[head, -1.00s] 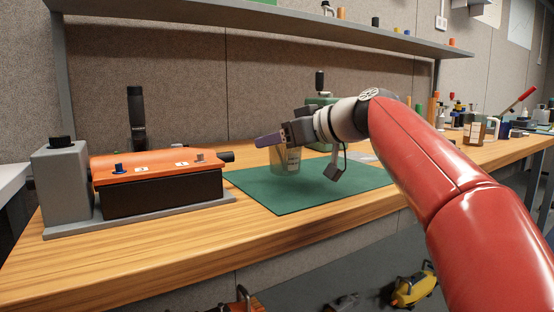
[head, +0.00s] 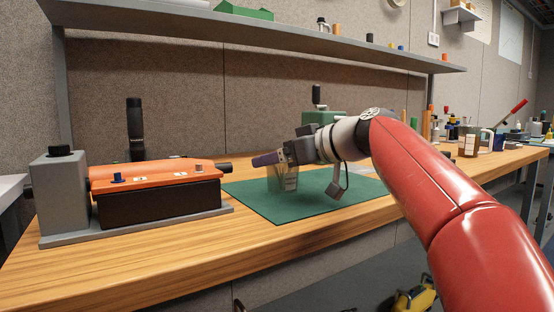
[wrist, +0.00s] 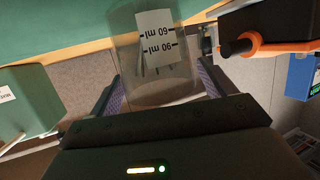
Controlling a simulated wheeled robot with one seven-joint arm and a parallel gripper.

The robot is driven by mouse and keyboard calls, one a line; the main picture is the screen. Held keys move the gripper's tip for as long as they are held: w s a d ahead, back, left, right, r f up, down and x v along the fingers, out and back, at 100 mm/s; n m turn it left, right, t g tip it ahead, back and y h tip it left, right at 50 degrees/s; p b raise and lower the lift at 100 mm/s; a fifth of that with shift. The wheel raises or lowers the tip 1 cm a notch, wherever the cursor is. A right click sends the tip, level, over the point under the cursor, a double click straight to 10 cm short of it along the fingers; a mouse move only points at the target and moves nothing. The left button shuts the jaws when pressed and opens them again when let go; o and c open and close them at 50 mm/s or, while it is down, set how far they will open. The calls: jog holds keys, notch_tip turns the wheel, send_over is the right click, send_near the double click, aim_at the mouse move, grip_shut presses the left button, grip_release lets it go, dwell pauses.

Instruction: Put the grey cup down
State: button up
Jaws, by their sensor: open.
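The grey cup (head: 282,182) is see-through, with a white label marked in ml. It is at the green mat (head: 330,199) on the bench, looking slightly tilted in the head view; I cannot tell whether its base touches the mat. My gripper (head: 272,159) is at the cup's upper part, its purple-padded finger across the rim. In the wrist view the cup (wrist: 150,75) lies between the two spread fingers of my gripper (wrist: 157,88). The fingers are open; any contact with the cup is unclear.
An orange-topped winch console (head: 157,178) stands left of the mat. A green box (head: 324,123) stands behind the mat. A shelf (head: 250,35) runs above the bench. Bottles and jars, including a brown jar (head: 469,142), stand at the right. The mat's front part is clear.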

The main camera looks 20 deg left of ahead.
jog(key=v, duration=1.1)
jog(key=shift+b, duration=0.3)
jog(key=shift+d, duration=0.15)
